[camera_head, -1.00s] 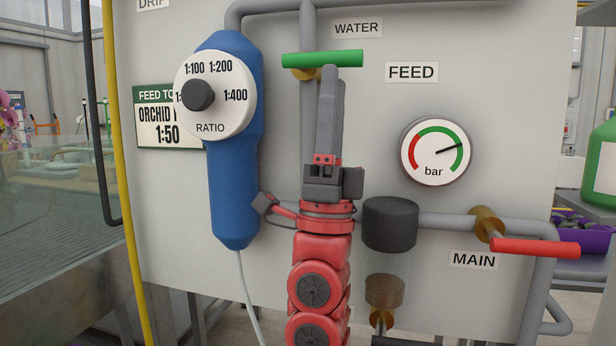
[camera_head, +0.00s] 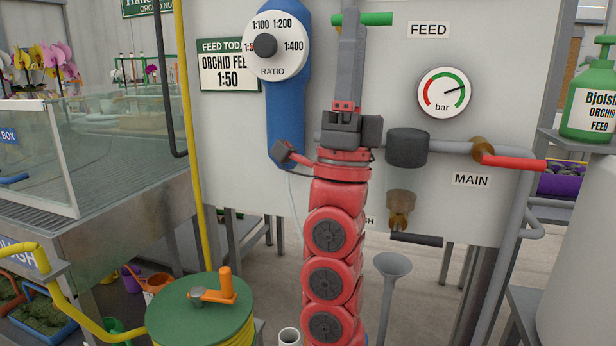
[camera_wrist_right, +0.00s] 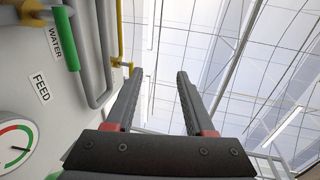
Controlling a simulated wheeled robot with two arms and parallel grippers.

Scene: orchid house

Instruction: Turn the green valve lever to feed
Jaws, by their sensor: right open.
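The green valve lever (camera_head: 376,19) lies level near the top of the panel, left of the FEED label (camera_head: 429,30). My right gripper (camera_head: 350,14) points up in front of it, and its fingers hide part of the lever in the head view. In the right wrist view the lever (camera_wrist_right: 66,40) shows to the left of my open, empty right gripper (camera_wrist_right: 160,76), outside the fingers, beside the WATER label (camera_wrist_right: 54,44). I cannot tell the gap between them. My left gripper is in neither current view.
A blue doser with a white ratio dial (camera_head: 276,60) is left of my right arm. A pressure gauge (camera_head: 444,92) and a red lever (camera_head: 514,163) by the MAIN label are on the right. Grey pipes run behind. A green hose reel (camera_head: 200,315) stands low at left.

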